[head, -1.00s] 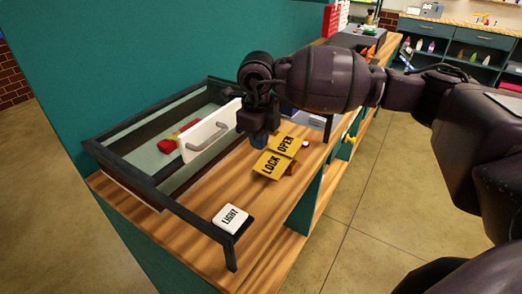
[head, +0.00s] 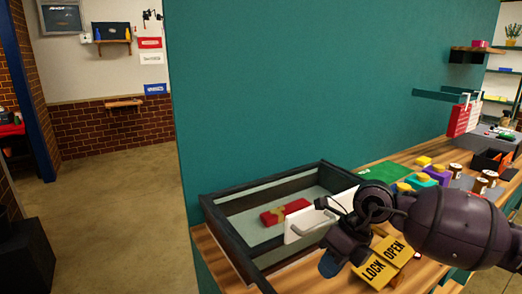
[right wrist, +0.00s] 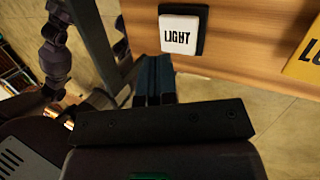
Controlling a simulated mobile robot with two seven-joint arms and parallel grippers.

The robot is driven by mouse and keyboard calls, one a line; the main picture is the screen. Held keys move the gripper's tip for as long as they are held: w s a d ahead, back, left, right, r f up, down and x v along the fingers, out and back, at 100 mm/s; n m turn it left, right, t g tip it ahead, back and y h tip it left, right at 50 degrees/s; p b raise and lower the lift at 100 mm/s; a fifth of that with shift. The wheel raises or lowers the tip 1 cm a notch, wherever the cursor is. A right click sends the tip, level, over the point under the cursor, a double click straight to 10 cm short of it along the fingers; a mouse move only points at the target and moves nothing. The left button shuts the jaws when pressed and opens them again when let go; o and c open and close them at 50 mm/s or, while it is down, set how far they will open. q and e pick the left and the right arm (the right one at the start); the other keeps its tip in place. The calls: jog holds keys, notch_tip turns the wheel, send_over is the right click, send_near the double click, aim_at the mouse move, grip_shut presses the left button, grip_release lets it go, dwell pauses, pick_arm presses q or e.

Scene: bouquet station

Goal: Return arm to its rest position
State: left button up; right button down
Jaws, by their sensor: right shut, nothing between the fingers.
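My right arm comes in from the right in the head view. Its gripper (head: 329,264) has blue fingertips, is shut and empty, and hangs left of the yellow LOCK and OPEN signs (head: 384,262). In the right wrist view the shut fingers (right wrist: 155,78) point toward the white LIGHT button (right wrist: 179,34) on the wooden counter, apart from it. The edge of a yellow sign (right wrist: 305,55) shows at the right there. My left gripper is in neither view.
A dark-framed glass case (head: 240,240) holds a red item (head: 285,212). A white panel (head: 302,226) stands at its right side. Colored blocks (head: 420,180) and brown jars (head: 486,177) stand farther along the counter. A teal wall (head: 320,80) rises behind; open floor (head: 120,200) lies left.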

jog(key=s+a+r+m+t+y, duration=0.1)
jog(key=s+a+r+m+y, duration=0.2)
jog(key=a+y, duration=0.35)
jog(key=s+a+r+m+t+y, duration=0.2)
jog(key=s+a+r+m+y, duration=0.15)
jog(key=a+y, duration=0.3)
jog(key=w+d+f+m+t+h, duration=0.1)
jog(key=w+d+m+t+h, duration=0.1)
jog(key=d+m+t+h, duration=0.6)
jog(key=w+d+m+t+h, duration=0.2)
jog(key=d+m+t, duration=0.2)
jog(key=m+t, duration=0.75)
jog(key=s+d+f+m+g+h, duration=0.3)
jog(key=d+f+m+g+h, duration=0.4)
jog(key=m, duration=0.4)
jog(key=s+d+f+m+g+h, duration=0.1)
jog(key=s+d+f+m+g, duration=0.2)
jog(key=s+f+g, duration=0.6)
jog(key=s+d+f+m+g+h, duration=0.1)
jog(key=s+d+f+m+g, duration=0.2)
jog(key=s+f, duration=0.65)
jog(key=w+f+n+t, duration=0.1)
jog(key=w+f+t, duration=0.4)
jog(key=f+t, duration=0.2)
jog(key=shift+d+f+t+y, duration=0.25)
jog(key=shift+t+y, duration=0.15)
jog(key=shift+t, duration=0.45)
